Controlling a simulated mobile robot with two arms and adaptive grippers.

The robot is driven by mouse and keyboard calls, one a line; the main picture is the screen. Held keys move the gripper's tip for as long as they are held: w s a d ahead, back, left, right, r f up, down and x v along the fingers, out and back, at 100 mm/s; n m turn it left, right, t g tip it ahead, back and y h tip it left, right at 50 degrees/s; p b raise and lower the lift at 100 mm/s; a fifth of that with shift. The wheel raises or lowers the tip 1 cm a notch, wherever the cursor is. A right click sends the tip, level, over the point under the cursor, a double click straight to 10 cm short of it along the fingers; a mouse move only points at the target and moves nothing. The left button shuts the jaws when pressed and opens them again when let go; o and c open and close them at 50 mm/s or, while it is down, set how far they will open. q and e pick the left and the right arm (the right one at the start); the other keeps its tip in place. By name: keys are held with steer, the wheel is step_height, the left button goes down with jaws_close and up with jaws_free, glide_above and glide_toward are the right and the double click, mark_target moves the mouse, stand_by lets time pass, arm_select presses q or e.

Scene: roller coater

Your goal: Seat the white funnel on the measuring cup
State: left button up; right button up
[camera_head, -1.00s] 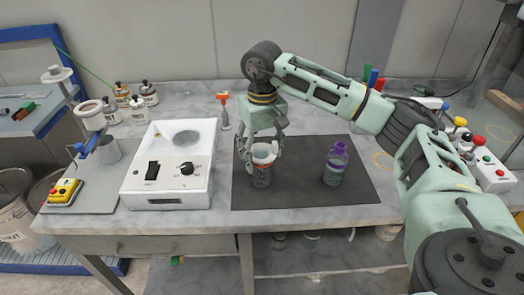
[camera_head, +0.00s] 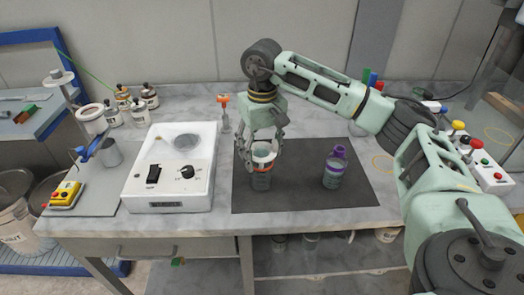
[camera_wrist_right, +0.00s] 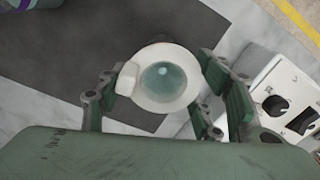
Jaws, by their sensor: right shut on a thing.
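The white funnel (camera_head: 263,156) is at the top of the measuring cup (camera_head: 261,181), a dark see-through cup with reddish bands. In the head view the funnel is directly over the cup and looks upright; I cannot tell whether it is fully seated. My right gripper (camera_head: 264,150) points down from above and is shut on the funnel, one finger on each side. In the right wrist view the funnel's white rim (camera_wrist_right: 182,97) surrounds a teal opening, between the gripper's fingers (camera_wrist_right: 160,92). The cup is mostly hidden below it there. My left gripper is not in view.
The cup stands on a dark mat (camera_head: 300,195). A purple-capped bottle (camera_head: 334,168) stands to its right. A white scale-like device (camera_head: 172,170) is to the left. An orange-topped item (camera_head: 224,112) stands behind. The mat's front right is clear.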

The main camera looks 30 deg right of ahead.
steer(key=shift+r, duration=0.2)
steer(key=o, duration=1.1)
step_height(320, 180, up, 12)
steer(key=shift+f, duration=0.1)
